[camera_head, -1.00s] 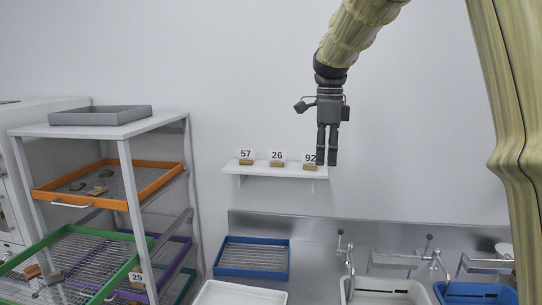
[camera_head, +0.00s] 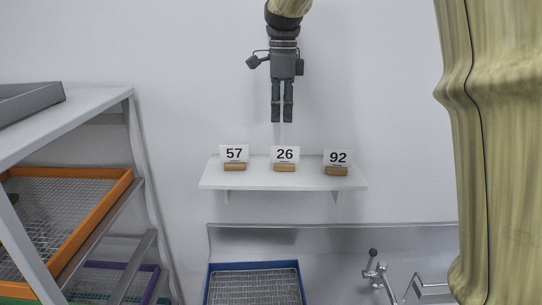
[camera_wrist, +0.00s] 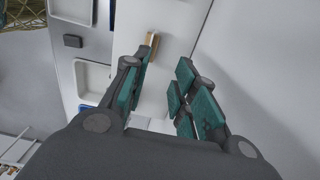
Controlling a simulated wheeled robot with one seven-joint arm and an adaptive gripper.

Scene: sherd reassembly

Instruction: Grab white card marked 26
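The white card marked 26 (camera_head: 285,154) stands upright in a small wooden block (camera_head: 284,168) in the middle of the white wall shelf (camera_head: 255,182). My gripper (camera_head: 282,121) hangs pointing down above this card in the head view, apart from it. In the wrist view, its teal-padded fingers (camera_wrist: 163,75) are spread, with nothing held between them. A wooden block with a thin card (camera_wrist: 152,41) shows beyond the fingers there, but its number cannot be read.
Card 57 (camera_head: 234,153) stands left of card 26 and card 92 (camera_head: 338,157) right of it, each in a wooden block. A rack with an orange tray (camera_head: 118,188) is at left. Below the shelf are a blue tray (camera_head: 254,266) and a tap (camera_head: 374,272).

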